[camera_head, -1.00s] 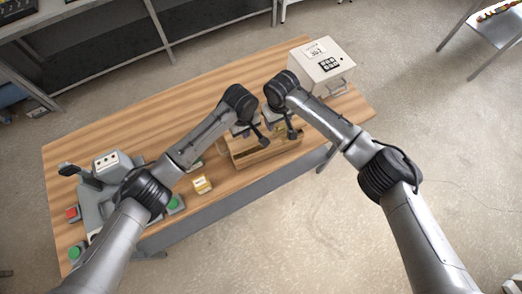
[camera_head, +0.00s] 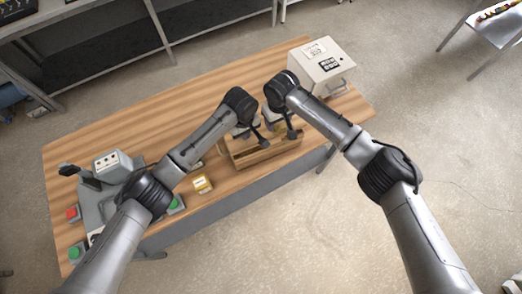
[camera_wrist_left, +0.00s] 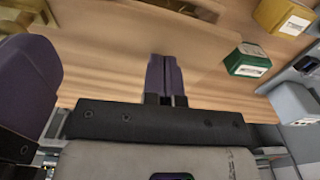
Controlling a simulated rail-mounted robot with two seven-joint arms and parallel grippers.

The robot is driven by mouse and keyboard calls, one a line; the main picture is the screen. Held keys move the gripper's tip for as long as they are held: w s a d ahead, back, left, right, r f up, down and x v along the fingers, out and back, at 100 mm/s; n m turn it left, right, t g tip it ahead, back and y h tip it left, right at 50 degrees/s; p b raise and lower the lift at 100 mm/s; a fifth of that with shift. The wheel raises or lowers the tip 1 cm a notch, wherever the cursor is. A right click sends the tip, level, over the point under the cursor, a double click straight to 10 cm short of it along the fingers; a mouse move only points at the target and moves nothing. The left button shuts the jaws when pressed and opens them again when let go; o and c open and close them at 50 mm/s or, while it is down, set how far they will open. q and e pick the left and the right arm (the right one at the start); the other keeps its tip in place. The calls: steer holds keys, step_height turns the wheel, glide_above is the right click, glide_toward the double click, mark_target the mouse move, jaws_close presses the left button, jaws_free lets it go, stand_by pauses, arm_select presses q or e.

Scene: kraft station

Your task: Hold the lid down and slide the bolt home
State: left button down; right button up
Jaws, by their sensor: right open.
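The wooden box (camera_head: 264,157) stands near the front edge of the bench, with both grippers over it. My left gripper (camera_head: 262,139) is over the left part of the box. In the left wrist view its two dark fingers (camera_wrist_left: 166,76) lie together with nothing seen between them, in front of a wooden surface; contact is not clear. My right gripper (camera_head: 291,132) is open over the right part of the box. The arms and grippers cover much of the lid, and I cannot make out the bolt.
A yellow carton (camera_head: 203,184) lies left of the box; it also shows in the left wrist view (camera_wrist_left: 285,15), near a green carton (camera_wrist_left: 247,60). A grey machine (camera_head: 103,190) stands at the left.

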mark_target(278, 131)
arm_select(q)
steer(key=shift+f, duration=1.95)
arm_select(e)
steer(key=shift+f, duration=0.2)
steer(key=shift+s+d+f, duration=0.1)
steer(key=shift+s+f, duration=0.15)
steer(key=shift+f, duration=0.8)
steer(key=shift+s+d+f, duration=0.1)
steer(key=shift+s+f, duration=0.1)
steer(key=shift+f, duration=0.85)
steer(key=c, duration=0.9)
